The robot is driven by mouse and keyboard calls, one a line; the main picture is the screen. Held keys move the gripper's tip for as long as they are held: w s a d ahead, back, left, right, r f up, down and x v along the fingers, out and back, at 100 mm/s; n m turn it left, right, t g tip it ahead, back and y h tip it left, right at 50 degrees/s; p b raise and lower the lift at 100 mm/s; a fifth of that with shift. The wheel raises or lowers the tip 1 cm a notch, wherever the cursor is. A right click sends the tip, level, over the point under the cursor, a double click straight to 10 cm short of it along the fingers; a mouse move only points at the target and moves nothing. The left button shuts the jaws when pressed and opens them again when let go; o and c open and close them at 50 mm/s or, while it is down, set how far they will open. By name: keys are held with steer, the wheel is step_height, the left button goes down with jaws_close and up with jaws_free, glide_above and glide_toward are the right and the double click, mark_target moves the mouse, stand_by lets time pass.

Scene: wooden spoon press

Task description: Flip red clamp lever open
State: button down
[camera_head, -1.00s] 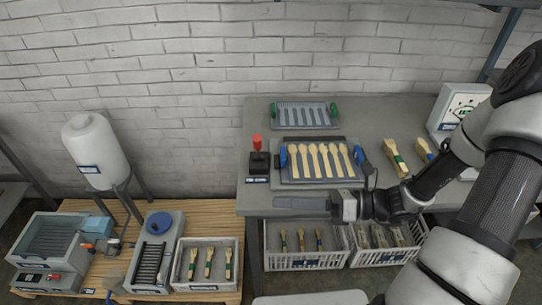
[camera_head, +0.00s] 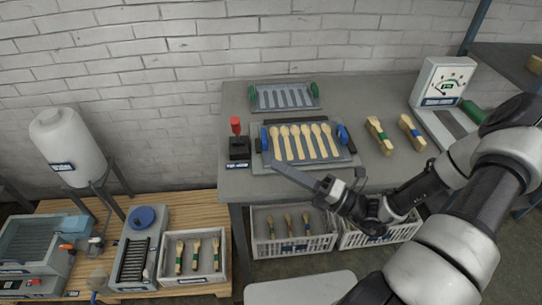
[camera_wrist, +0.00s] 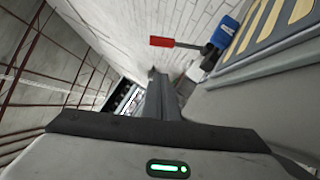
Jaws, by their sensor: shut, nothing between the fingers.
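The red clamp lever (camera_head: 236,126) stands upright on a black base at the left of the spoon plate. It also shows in the wrist view (camera_wrist: 175,42) as a red grip on a dark shaft, sideways in that picture. My gripper (camera_head: 276,164) is shut and empty, with its long grey fingers pointing up and left at the front edge of the spoon plate. The fingers (camera_wrist: 157,82) also show in the wrist view, apart from the lever. The grey spoon plate (camera_head: 300,164) holds several wooden spoons, with blue handles (camera_head: 344,136) at its sides.
An empty slotted tray with green handles (camera_head: 285,97) lies behind the plate. Wooden spoon bundles (camera_head: 379,134) and a dial gauge (camera_head: 443,82) stand to the right. White baskets (camera_head: 290,246) sit below the table. Bare table (camera_head: 235,182) lies in front of the lever.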

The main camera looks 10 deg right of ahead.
mark_target(237, 131)
steer(key=w+d+r+b+x, duration=0.1)
steer(key=w+x, duration=0.1)
steer(key=x, duration=0.9)
steer(key=shift+b, duration=0.3)
steer(key=shift+w+d+r, duration=0.1)
steer(key=shift+w, duration=0.05)
